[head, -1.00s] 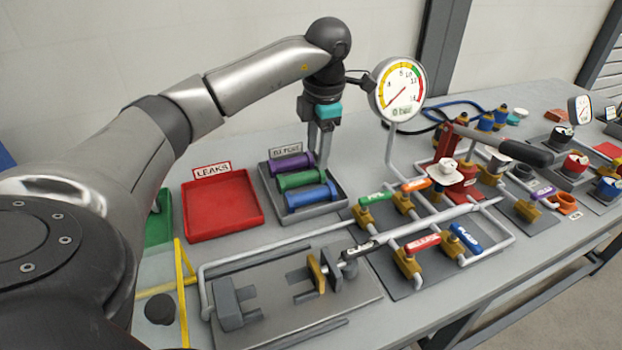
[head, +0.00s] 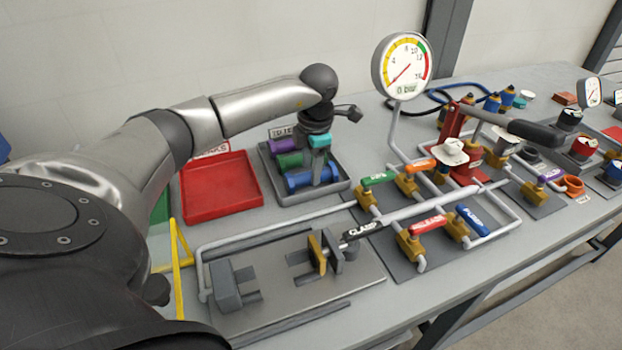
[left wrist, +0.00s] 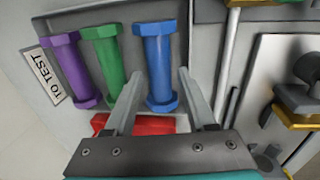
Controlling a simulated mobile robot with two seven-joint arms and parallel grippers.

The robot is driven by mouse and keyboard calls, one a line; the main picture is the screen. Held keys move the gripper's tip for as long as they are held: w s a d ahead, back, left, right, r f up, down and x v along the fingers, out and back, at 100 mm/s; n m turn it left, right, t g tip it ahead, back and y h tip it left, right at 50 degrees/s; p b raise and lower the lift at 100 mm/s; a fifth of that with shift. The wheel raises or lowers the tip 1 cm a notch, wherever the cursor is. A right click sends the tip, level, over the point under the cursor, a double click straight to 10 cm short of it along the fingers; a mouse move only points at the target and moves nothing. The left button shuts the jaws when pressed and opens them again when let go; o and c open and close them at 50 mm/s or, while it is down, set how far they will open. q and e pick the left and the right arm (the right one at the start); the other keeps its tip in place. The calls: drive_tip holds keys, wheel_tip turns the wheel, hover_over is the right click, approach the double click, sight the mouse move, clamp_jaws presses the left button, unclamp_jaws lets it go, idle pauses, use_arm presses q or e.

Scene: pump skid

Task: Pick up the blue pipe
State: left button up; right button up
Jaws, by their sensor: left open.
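The blue pipe (head: 300,183) lies in the grey test tray (head: 342,190), nearest the tray's front side. My left gripper (head: 317,178) is down at the tray, over the blue pipe, and hides part of it. In the left wrist view the open fingers (left wrist: 160,78) point along either side of the blue pipe (left wrist: 158,62). The pipe shows in the gap between them; I cannot tell whether either finger touches it. My right gripper is not in view.
A green pipe (left wrist: 108,62) and a purple pipe (left wrist: 71,68) lie beside the blue one. The empty red leaks tray (head: 222,192) is left of the test tray. The clamp (head: 318,252), valves and the gauge (head: 402,66) stand in front and to the right.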

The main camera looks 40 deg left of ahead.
use_arm(q)
drive_tip(key=shift+w+a+f, duration=0.1)
drive_tip(key=shift+a+f, duration=0.05)
drive_tip(key=shift+f, duration=0.5)
drive_tip(key=shift+a+f, duration=0.1)
drive_tip(key=shift+f, duration=0.5)
clamp_jaws()
drive_tip(key=shift+r, duration=0.1)
